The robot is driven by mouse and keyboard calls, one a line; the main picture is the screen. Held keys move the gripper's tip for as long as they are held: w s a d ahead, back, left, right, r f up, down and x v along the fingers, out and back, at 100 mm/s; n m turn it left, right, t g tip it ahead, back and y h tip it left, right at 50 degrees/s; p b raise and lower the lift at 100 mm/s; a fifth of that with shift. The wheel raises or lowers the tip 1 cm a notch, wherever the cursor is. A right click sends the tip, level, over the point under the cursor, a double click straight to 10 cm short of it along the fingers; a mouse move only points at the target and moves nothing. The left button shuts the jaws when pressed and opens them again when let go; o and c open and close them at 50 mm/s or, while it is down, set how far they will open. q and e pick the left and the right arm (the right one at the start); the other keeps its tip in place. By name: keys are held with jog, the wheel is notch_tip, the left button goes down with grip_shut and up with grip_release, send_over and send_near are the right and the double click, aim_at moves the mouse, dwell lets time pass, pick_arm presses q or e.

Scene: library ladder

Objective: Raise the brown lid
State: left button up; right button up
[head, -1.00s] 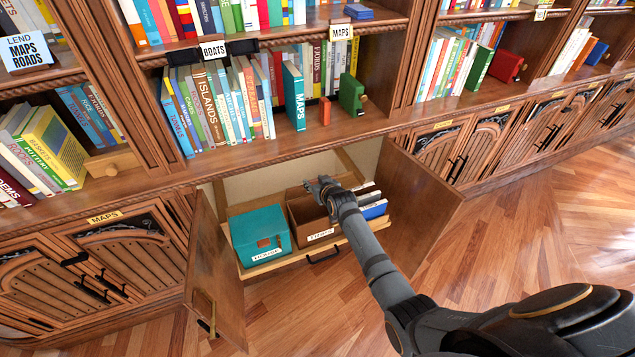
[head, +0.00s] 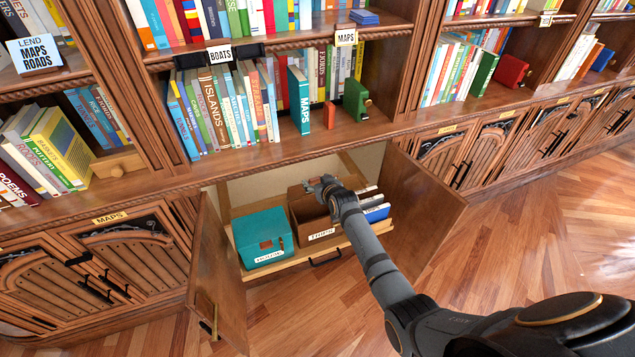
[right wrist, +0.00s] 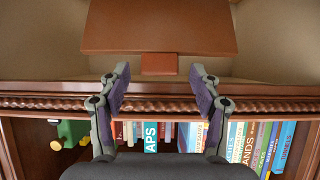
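The brown box (head: 305,219) stands in the pulled-out drawer of the open lower cupboard, between a teal box and some books. My right gripper (head: 322,184) is over its top in the head view and partly hides it. In the right wrist view the brown lid (right wrist: 160,27) is a flat panel with a small tab (right wrist: 158,64) on its near edge. The fingertips of my right gripper (right wrist: 160,68) are apart, one on each side of the tab, with gaps between. How far the lid stands up cannot be told. My left gripper is not in view.
The teal box (head: 262,237) is close on the left, and upright books (head: 374,207) are on the right. The open cupboard doors (head: 217,275) (head: 420,207) flank the drawer (head: 296,255). A bookshelf ledge (head: 280,160) runs above. The wooden floor in front is clear.

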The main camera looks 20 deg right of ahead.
jog(key=shift+s+f, duration=0.1)
jog(key=shift+f, duration=0.05)
jog(key=shift+s, duration=0.35)
jog(key=v, duration=1.1)
jog(key=shift+r, duration=0.25)
